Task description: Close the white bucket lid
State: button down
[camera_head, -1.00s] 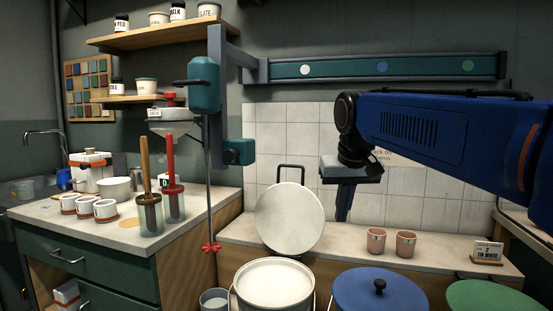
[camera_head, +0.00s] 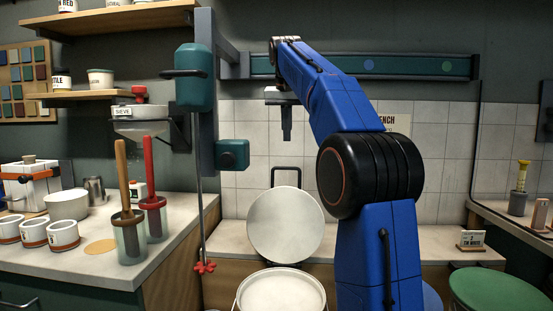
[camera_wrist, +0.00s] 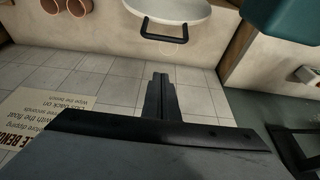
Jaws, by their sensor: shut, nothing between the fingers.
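The white bucket (camera_head: 281,291) stands at the bottom middle of the head view, its round mouth uncovered and pale inside. A dark loop handle (camera_head: 286,172) is at the lid's upper edge. My gripper (camera_head: 287,137) is above the lid, pointing down, shut and empty, not touching it. In the wrist view the shut fingers (camera_wrist: 160,77) lie in front of the tiled wall. The lid (camera_wrist: 172,10) and its handle (camera_wrist: 164,32) show at the top there.
The teal mixer (camera_head: 193,78) on its post stands left of the lid. A green lid (camera_head: 498,291) is at the lower right. The left counter (camera_head: 94,258) holds white cups (camera_head: 62,234) and red and wooden-handled tools. My arm hides part of the right bench.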

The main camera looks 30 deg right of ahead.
notch_tip(320, 180, down, 9)
jog(key=shift+s+a+f, duration=0.2)
dwell(0.6)
dwell(0.4)
